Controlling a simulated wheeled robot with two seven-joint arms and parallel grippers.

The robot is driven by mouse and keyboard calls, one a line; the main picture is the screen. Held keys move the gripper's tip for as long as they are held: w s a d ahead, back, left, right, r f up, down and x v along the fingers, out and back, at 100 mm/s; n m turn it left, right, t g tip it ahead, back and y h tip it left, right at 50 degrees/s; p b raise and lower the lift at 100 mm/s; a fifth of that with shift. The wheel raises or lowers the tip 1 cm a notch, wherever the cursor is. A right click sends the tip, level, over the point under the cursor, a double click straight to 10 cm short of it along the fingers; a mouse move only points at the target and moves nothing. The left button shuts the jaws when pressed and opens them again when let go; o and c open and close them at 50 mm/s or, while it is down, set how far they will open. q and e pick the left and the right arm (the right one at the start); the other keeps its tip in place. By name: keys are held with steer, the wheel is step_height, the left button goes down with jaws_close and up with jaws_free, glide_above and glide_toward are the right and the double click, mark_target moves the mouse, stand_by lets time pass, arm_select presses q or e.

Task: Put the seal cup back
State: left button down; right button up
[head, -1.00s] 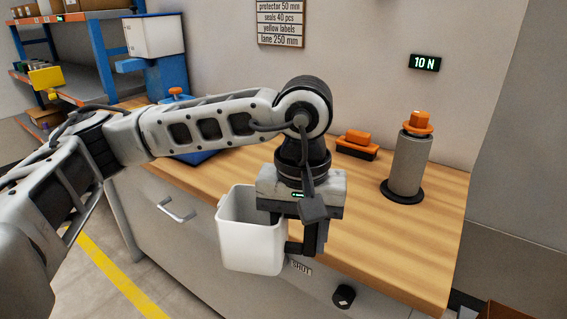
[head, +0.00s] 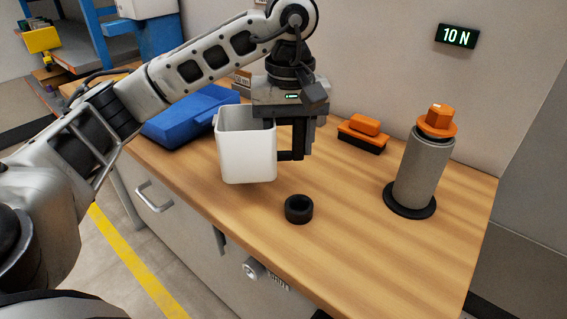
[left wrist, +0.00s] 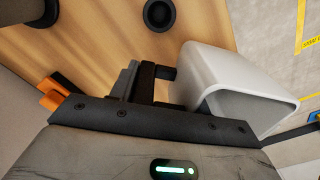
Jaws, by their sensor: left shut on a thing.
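The seal cup is a white, square, open-topped cup (head: 247,158). My left gripper (head: 280,155) is shut on its right wall in the head view and holds it upright. The cup seems to hang over the near-left part of the wooden workbench (head: 350,235); its exact height above the top is hard to tell. In the left wrist view the cup (left wrist: 225,85) sits right of the dark fingers, and its inside is mostly hidden. A black ring (head: 299,209) lies on the bench just in front of the cup. My right gripper is not in view.
A blue case (head: 190,115) lies behind the cup at left. An orange-and-black block (head: 363,133) and a grey cylinder with an orange top (head: 420,170) stand to the right. A display reading 10 N (head: 456,36) is on the wall. The bench's front right is clear.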

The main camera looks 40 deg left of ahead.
arm_select(q)
steer(key=a+f, duration=0.1)
steer(key=w+a+f, duration=0.1)
steer(key=shift+w+f, duration=0.3)
steer(key=shift+f, duration=0.05)
step_height(320, 180, down, 3)
steer(key=shift+w+a+f, duration=0.1)
steer(key=shift+a+f, duration=0.05)
steer(key=shift+f, duration=0.1)
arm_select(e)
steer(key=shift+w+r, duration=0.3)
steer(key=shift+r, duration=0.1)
arm_select(q)
steer(key=shift+f, duration=0.15)
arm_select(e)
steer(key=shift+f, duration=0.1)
arm_select(q)
steer(key=c, duration=0.7)
jaws_free()
